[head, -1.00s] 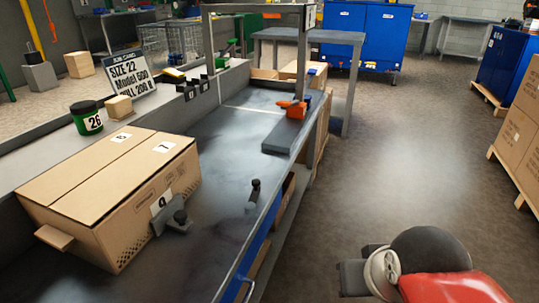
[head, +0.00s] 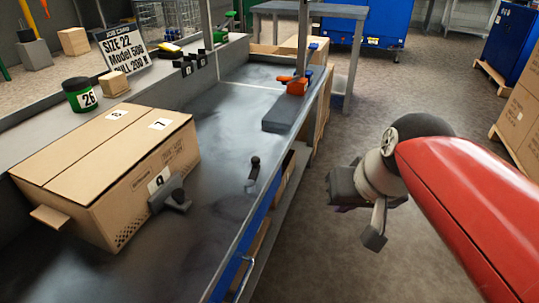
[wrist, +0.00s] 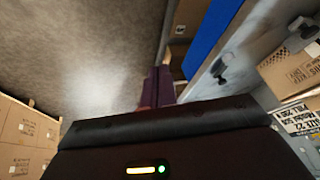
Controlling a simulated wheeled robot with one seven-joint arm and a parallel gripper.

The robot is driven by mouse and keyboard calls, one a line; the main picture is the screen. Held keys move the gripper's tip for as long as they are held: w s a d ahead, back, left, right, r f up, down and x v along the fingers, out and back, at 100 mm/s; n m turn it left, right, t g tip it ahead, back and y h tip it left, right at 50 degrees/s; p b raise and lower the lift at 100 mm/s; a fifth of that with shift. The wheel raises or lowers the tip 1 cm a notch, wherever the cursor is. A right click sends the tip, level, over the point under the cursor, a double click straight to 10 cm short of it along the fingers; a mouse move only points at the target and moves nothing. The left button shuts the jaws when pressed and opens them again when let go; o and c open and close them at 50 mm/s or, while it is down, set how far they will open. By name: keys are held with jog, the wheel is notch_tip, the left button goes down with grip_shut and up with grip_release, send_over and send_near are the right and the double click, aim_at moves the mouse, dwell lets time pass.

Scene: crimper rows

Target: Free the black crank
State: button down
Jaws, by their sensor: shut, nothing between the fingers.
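The black crank (head: 254,172), a small dark arm with a rounded knob on top, stands on the dark metal bench top (head: 225,205) near its front edge. It also shows in the wrist view (wrist: 220,74), small and dim. A grey fitting (head: 171,195) with a dark knob sits left of it, against the front of a cardboard box (head: 110,165). My gripper (head: 343,209) hangs out over the floor, right of the bench and clear of the crank. Its purple fingers (wrist: 158,86) are shut and empty in the wrist view.
A grey block with an orange-handled tool (head: 290,95) lies farther along the bench. A green jar (head: 79,95), a wooden block (head: 113,84) and a sign (head: 125,52) stand on the back ledge. A grey post rises mid-bench. The aisle floor is free.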

jog(key=w+a+r+y, duration=0.1)
jog(key=w+a+r, duration=0.1)
jog(key=w, duration=0.6)
jog(key=w+a+r+y, duration=0.2)
jog(key=w+a+r, duration=0.1)
jog(key=w, duration=0.5)
jog(key=shift+r+n+g+b, duration=0.15)
jog(key=shift+n+g+b, duration=0.15)
jog(key=shift+g+b, duration=0.1)
send_near(260, 164)
notch_tip(260, 164, down, 3)
jog(key=w+d, duration=0.1)
jog(key=d, duration=0.2)
jog(key=a, duration=0.4)
jog(key=shift+w+a+f+b, duration=0.25)
jog(key=shift+a+f+b, duration=0.05)
